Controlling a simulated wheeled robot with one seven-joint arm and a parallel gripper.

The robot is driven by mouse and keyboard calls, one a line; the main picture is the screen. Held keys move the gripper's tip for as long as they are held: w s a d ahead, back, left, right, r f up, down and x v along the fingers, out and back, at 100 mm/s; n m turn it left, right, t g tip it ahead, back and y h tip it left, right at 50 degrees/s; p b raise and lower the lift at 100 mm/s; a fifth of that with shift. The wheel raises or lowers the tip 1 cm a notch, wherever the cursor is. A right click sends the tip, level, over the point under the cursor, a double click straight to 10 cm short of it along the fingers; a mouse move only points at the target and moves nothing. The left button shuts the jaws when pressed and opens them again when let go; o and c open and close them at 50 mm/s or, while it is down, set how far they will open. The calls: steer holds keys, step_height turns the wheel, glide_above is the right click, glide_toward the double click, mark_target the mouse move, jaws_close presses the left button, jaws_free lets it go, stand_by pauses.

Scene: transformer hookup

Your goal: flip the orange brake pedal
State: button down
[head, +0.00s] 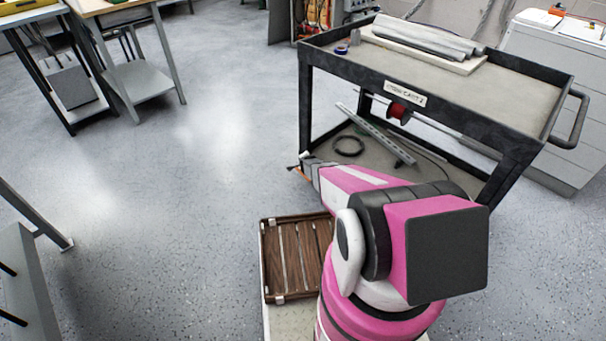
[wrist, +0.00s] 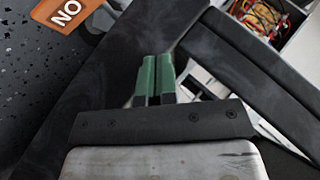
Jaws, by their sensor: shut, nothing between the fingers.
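The orange brake pedal (wrist: 67,12) is at the top left of the wrist view, with white lettering that reads like "NO". It is cut off by the frame's top edge and lies low over the speckled floor, beside a black leg of the cart. In the head view only a small orange bit (head: 293,169) shows beside my gripper, by the cart's near left leg. My gripper (wrist: 155,78) has green fingertips pressed together with nothing between them. It is apart from the pedal, to the pedal's right in the wrist view. My pink arm hides part of the cart's lower end.
The black cart (head: 455,116) carries grey rods on its top shelf, and a rail and black cable on its lower shelf. A red spool (head: 398,111) hangs below the top. A slatted brown tray (head: 284,258) is near my base. Open floor (head: 180,200) lies left.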

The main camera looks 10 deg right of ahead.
steer(key=shift+w+a+f, duration=0.2)
steer(key=shift+w+f, duration=0.05)
steer(key=shift+f, duration=1.1)
steer(key=shift+w+a+f, duration=0.15)
steer(key=shift+w+f, duration=0.15)
steer(key=shift+f, duration=1.05)
steer(key=shift+w+a+f, duration=0.2)
steer(key=shift+w+f, duration=0.05)
steer(key=shift+f, duration=1.1)
steer(key=shift+f, duration=0.45)
steer(key=shift+w+a+f, duration=0.1)
steer(key=shift+f, duration=0.4)
steer(key=shift+s+r, duration=0.2)
steer(key=shift+r, duration=0.55)
steer(key=shift+s+d+r, duration=0.15)
steer(key=shift+r, duration=0.7)
steer(key=shift+s+d+r, duration=0.1)
steer(key=shift+d+r, duration=0.05)
steer(key=shift+r, duration=0.65)
steer(key=shift+s+d+r, duration=0.15)
steer(key=shift+r, duration=0.7)
